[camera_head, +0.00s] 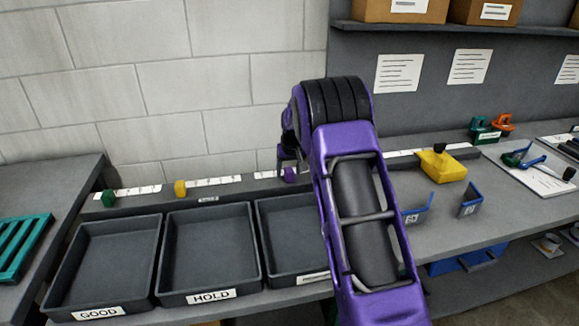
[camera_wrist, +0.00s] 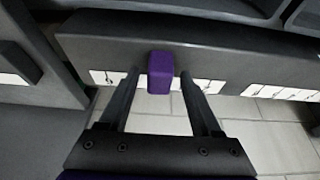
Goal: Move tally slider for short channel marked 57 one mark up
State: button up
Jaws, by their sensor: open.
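A purple tally slider (camera_head: 289,174) sits on the white marked strip at the back of the bench, partly hidden by my gripper (camera_head: 284,158). In the wrist view the purple slider (camera_wrist: 160,72) stands between the two fingertips of my open gripper (camera_wrist: 159,80), with a visible gap on each side. The marked strip (camera_wrist: 210,86) shows on both sides of the slider. A green slider (camera_head: 109,198) and a yellow slider (camera_head: 180,188) sit on strips further left. Two short blue channels (camera_head: 417,214) (camera_head: 470,200) stand on the bench at right; their numbers are too small to read.
Dark trays marked GOOD (camera_head: 100,312) and HOLD (camera_head: 212,296) stand before the strips, with a third tray (camera_head: 285,225) partly behind my arm. A yellow block (camera_head: 442,166) with a black knob is at right. A teal slatted piece (camera_head: 18,250) lies at far left.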

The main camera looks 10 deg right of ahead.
jog(key=v, duration=1.7)
jog(key=shift+s, duration=0.15)
jog(key=shift+r, duration=0.1)
